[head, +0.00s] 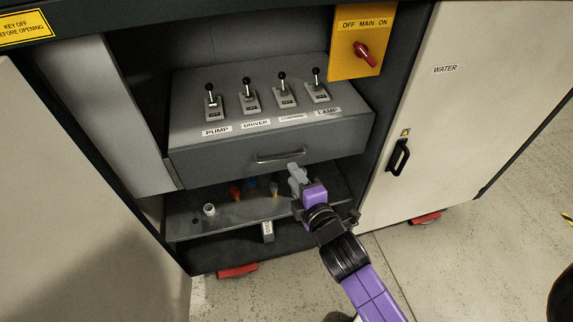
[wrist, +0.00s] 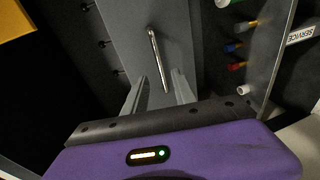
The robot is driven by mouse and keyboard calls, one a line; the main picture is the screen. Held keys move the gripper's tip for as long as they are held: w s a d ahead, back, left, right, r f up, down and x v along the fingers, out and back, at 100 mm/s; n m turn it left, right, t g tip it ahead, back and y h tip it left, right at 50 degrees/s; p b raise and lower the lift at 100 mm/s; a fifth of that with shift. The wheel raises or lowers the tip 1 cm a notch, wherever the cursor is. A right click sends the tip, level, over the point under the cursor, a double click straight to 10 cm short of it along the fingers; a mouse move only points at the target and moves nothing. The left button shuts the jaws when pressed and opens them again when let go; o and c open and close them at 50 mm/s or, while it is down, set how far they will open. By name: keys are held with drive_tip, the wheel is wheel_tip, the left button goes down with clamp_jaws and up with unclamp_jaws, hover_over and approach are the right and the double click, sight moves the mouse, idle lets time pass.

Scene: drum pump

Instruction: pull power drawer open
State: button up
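The power drawer (head: 265,150) is a grey box in the cabinet, with a row of lever switches on its sloped top. Labels PUMP and DRIVER show there. Its metal bar handle (head: 281,156) is on the front face; it also shows in the wrist view (wrist: 157,55). My gripper (head: 297,174) is just below and right of the handle in the head view. In the wrist view its two fingers (wrist: 160,78) are apart, with the handle's near end between them in the picture. Contact cannot be told; nothing is seen gripped.
A lower shelf (head: 240,215) with several small coloured parts lies under the drawer. A yellow main switch panel (head: 360,45) is at upper right. The white WATER door (head: 460,100) with a black handle (head: 398,157) stands right; another pale door panel (head: 70,200) stands left.

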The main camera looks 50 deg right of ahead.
hover_over(284, 162)
drive_tip(key=s+a, duration=0.3)
drive_tip(key=shift+f, duration=0.8)
drive_tip(key=shift+a, duration=0.15)
drive_tip(key=shift+c, duration=0.3)
clamp_jaws()
